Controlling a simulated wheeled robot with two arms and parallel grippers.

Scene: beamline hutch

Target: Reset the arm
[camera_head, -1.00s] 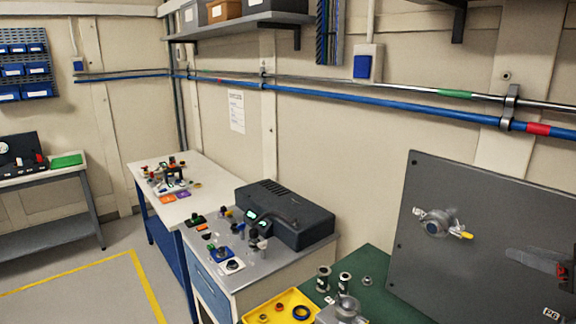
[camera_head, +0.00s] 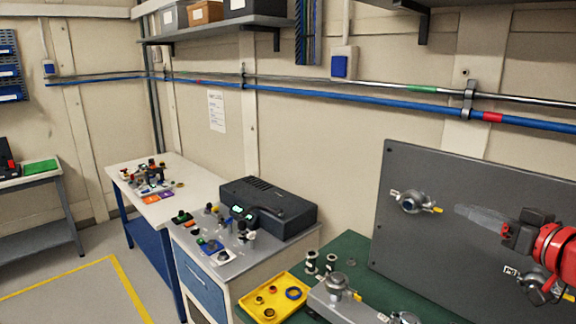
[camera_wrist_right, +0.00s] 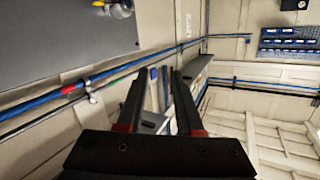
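My right gripper (camera_head: 460,211) comes in from the right edge in the head view, on a red and black arm. It is raised in front of the dark grey panel (camera_head: 400,240), its fingers pointing left. In the right wrist view my right gripper (camera_wrist_right: 158,76) shows two dark fingers with a gap between them and nothing held. The wall and shelf show beyond the fingers. My left gripper is in neither current view.
The panel carries a round metal fitting (camera_head: 413,202) with a yellow tip. Below are a green bench top (camera_head: 345,250), a yellow tray (camera_head: 268,317) and several metal parts. A dark device (camera_head: 268,207) stands on the grey bench. Pipes run along the wall. The floor (camera_head: 75,290) at left is clear.

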